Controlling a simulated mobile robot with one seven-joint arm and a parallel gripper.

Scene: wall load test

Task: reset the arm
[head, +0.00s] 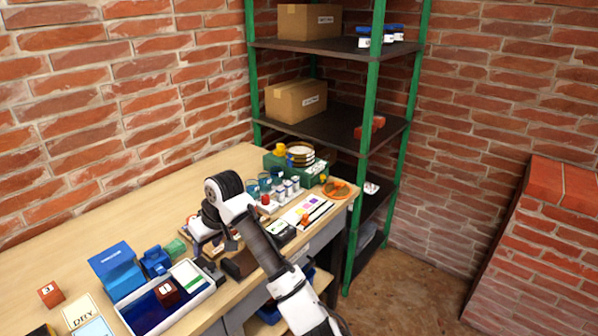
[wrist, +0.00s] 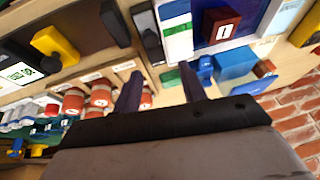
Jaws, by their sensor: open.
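My arm (head: 265,240) reaches up from the bottom of the head view over the front of the wooden workbench (head: 100,235). My gripper (wrist: 160,85) shows in the wrist view with its two dark fingers spread apart. In the head view the fingers are mostly hidden or hard to pick out below the wrist. The gripper is above the bench, near red-and-white cylinders (wrist: 101,92) in a wooden rack in the wrist view. I cannot tell the exact gap to them.
A blue tray (head: 150,312), a blue box (head: 117,270) and a red cube (head: 167,292) are at the left front. A green crate (head: 312,177) and an orange disc (head: 337,189) are at the far end. A green-post shelf (head: 345,125) stands behind; a brick block (head: 550,250) is right.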

